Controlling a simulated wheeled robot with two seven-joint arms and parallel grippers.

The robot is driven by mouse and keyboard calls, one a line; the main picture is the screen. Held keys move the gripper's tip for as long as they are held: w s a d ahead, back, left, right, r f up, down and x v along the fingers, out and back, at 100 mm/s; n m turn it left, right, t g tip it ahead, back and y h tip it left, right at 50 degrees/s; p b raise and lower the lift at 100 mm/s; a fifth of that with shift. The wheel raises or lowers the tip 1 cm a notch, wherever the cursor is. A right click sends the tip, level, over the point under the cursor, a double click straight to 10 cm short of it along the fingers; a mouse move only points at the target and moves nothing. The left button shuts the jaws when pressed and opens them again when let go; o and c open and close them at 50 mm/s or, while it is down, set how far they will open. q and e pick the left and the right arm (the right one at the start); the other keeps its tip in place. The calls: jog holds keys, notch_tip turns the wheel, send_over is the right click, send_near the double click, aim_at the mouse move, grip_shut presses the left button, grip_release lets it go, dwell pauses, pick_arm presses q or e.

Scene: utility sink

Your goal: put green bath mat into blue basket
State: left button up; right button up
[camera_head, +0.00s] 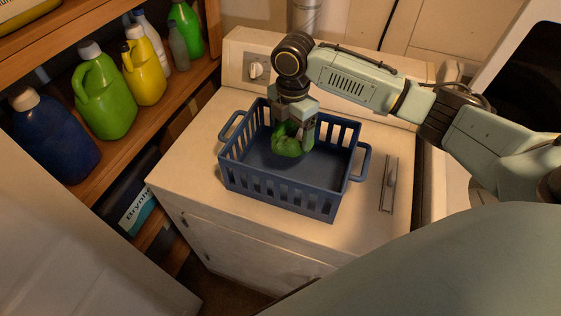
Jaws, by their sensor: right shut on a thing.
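The blue basket (285,199) stands upright on top of a white cabinet-like appliance. It has slotted walls and a handle at each side. My right gripper (294,134) points down into the basket from above and is shut on the green bath mat (291,147). The mat is a crumpled bundle inside the basket's walls, over its floor. I cannot tell whether it touches the floor. The gripper's fingertips are partly hidden by the mat. My left gripper is not in view.
The white appliance top (187,172) has free room left of the basket. A thin metal object (389,184) lies right of it. Wooden shelves at the left hold a green jug (104,98), a yellow bottle (145,68) and a dark blue container (55,135). A control panel stands behind the basket.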

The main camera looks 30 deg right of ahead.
jog(key=shift+s+f+b, duration=0.2)
jog(key=shift+f+b, duration=0.1)
jog(key=shift+f, duration=0.35)
jog(key=shift+s+f+b, duration=0.15)
jog(key=shift+f+b, duration=0.15)
jog(key=shift+f, duration=0.3)
send_over(290, 173)
notch_tip(290, 173, down, 4)
jog(key=f, duration=0.1)
jog(key=shift+s+a+f, duration=0.1)
jog(key=shift+f, duration=0.3)
notch_tip(290, 173, down, 3)
jog(key=shift+f, duration=0.3)
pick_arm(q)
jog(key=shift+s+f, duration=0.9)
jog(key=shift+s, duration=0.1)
pick_arm(e)
jog(key=o, duration=1.1)
jog(key=shift+f, duration=0.1)
